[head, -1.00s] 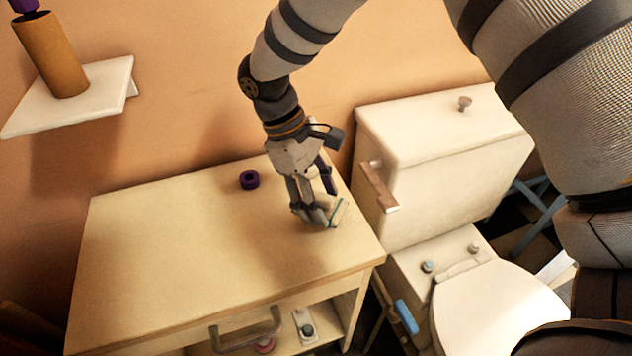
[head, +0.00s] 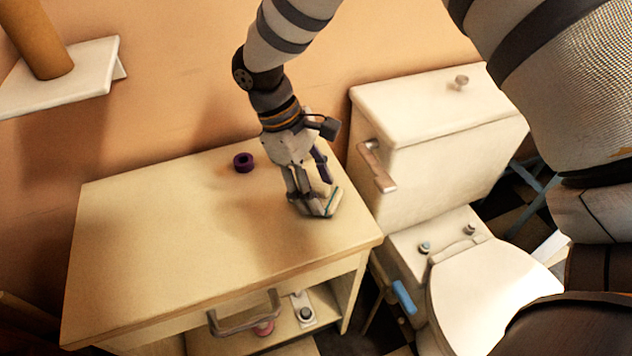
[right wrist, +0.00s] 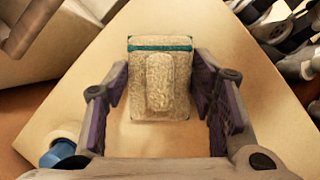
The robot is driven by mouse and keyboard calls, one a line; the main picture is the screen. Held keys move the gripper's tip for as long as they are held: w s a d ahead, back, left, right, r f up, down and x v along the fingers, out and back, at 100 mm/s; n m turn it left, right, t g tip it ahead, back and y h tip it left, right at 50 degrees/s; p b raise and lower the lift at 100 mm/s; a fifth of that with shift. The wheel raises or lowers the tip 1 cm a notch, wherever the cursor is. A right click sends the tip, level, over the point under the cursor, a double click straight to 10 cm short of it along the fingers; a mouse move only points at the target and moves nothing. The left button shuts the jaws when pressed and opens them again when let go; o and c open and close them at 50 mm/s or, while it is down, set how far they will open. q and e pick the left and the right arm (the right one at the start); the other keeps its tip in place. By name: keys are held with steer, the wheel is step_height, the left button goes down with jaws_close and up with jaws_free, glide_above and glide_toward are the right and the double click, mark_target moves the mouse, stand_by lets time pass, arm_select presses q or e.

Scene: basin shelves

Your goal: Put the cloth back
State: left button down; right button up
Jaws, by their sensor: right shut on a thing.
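The cloth (right wrist: 160,82) is a small folded beige piece with a teal stripe along its far edge. It lies between the two fingers of my right gripper (right wrist: 161,92) in the right wrist view. In the head view my right gripper (head: 318,194) points down at the right part of the wooden cabinet top (head: 170,225). Only a slim edge of the cloth (head: 334,203) shows there beside the fingers. The gripper is shut on the cloth, at or just above the cabinet top; I cannot tell which.
A purple ring (head: 243,162) lies on the cabinet top, left of my gripper. A toilet (head: 430,150) stands right of the cabinet. A white wall shelf (head: 70,85) holds a brown cylinder (head: 35,40). The cabinet's left and front top is clear. Small items sit inside the cabinet.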

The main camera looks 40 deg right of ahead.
steer(key=shift+f, duration=0.3)
steer(key=o, duration=1.2)
